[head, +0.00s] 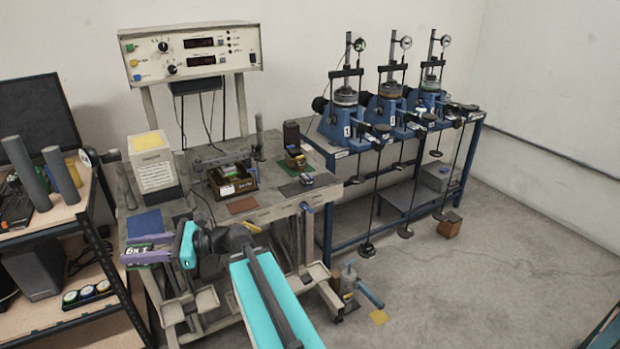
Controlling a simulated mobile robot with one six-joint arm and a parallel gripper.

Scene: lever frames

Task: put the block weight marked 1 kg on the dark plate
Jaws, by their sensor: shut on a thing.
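My gripper (136,248), with purple fingers, is at the left front edge of the grey bench. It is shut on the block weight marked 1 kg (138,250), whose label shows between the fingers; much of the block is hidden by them. A flat dark grey plate (288,190) lies near the bench's right front edge, with small blocks beside it or on its edge. Round dark plates also hang on rods at the lever frames, one of them low near the floor (366,250). My gripper is well to the left of all these plates.
A blue mat (145,224) and a red-brown mat (242,205) lie on the bench (205,212). An open box of weights (232,182) stands behind the red-brown mat. A white box (155,168) stands at the left. Blue lever frames (345,124) stand at the right.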

